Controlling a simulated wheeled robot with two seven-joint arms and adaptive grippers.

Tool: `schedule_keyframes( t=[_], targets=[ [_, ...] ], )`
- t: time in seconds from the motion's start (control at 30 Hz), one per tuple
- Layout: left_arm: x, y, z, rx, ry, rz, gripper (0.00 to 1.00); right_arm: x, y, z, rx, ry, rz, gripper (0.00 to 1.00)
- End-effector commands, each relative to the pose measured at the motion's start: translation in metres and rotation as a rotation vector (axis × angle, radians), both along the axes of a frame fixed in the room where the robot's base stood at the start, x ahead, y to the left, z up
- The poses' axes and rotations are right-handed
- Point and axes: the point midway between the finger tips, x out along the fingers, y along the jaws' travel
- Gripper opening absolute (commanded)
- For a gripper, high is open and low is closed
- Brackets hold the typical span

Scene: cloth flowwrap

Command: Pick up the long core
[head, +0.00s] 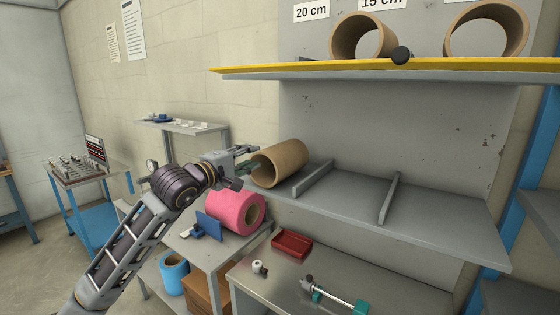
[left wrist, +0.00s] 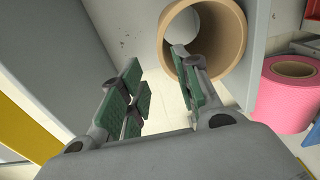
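A brown cardboard core (head: 283,163) lies on its side at the left end of the lower grey shelf, its open end facing my left arm. My left gripper (head: 249,160) is at that open end. In the left wrist view the gripper (left wrist: 156,57) is open, with two green-padded fingers apart and nothing held between them. One finger overlaps the rim of the core (left wrist: 238,35); the other is outside it. I cannot tell whether the fingers touch the core. Two more cores, a left one (head: 338,36) and a right one (head: 523,30), sit on the upper shelf. My right gripper is not in view.
The upper shelf has a yellow front edge (head: 300,67). Low grey dividers (head: 313,179) stand on the lower shelf right of the core. A pink roll (head: 226,210) lies on a side table below my gripper. A red tray (head: 292,243) is on the front bench.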

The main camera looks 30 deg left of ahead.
Motion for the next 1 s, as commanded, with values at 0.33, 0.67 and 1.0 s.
schedule_keyframes(
  t=[0.33, 0.67, 1.0],
  targets=[
    [0.028, -0.002, 0.002, 0.000, -0.001, 0.000, 0.32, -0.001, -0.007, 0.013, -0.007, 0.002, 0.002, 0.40],
    [0.047, -0.003, 0.000, 0.001, 0.000, 0.000, 0.32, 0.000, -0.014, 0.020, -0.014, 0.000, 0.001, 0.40],
    [0.047, -0.003, 0.000, 0.001, 0.000, 0.000, 0.32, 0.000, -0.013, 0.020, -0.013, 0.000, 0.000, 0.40]
  ],
)
